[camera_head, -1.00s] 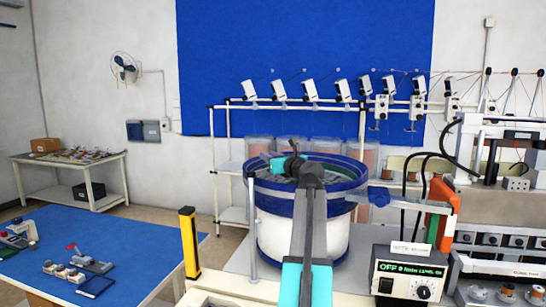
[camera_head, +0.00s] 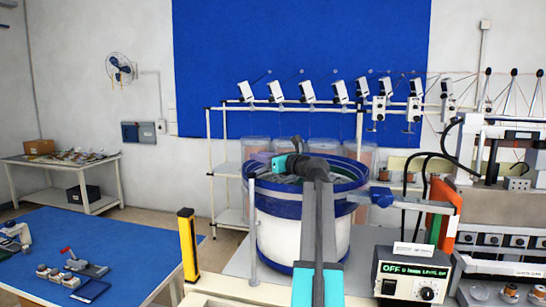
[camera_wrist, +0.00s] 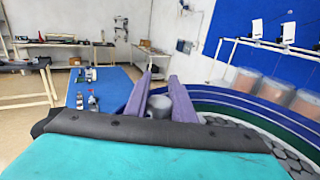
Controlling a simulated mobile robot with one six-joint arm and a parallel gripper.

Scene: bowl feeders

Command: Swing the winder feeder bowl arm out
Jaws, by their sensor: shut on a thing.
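The feeder bowl (camera_head: 290,235) is a white drum with a blue rim, in the middle of the head view. A thin pale post (camera_head: 252,235) stands upright at its left side. My gripper (camera_head: 257,159) is over the bowl's left rim, its purple fingers pointing left. In the wrist view my gripper (camera_wrist: 158,98) is shut on a short grey cylindrical piece (camera_wrist: 158,108), largely hidden between the fingers. I cannot tell from the views how this piece joins the bowl arm. The bowl rim (camera_wrist: 232,104) curves away to the right of the fingers.
A control box (camera_head: 413,275) with a green OFF display stands right of the bowl. A yellow-black post (camera_head: 188,245) stands front left. A blue-topped table (camera_head: 120,240) with small parts is at left. A white frame (camera_head: 225,165) stands behind the bowl.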

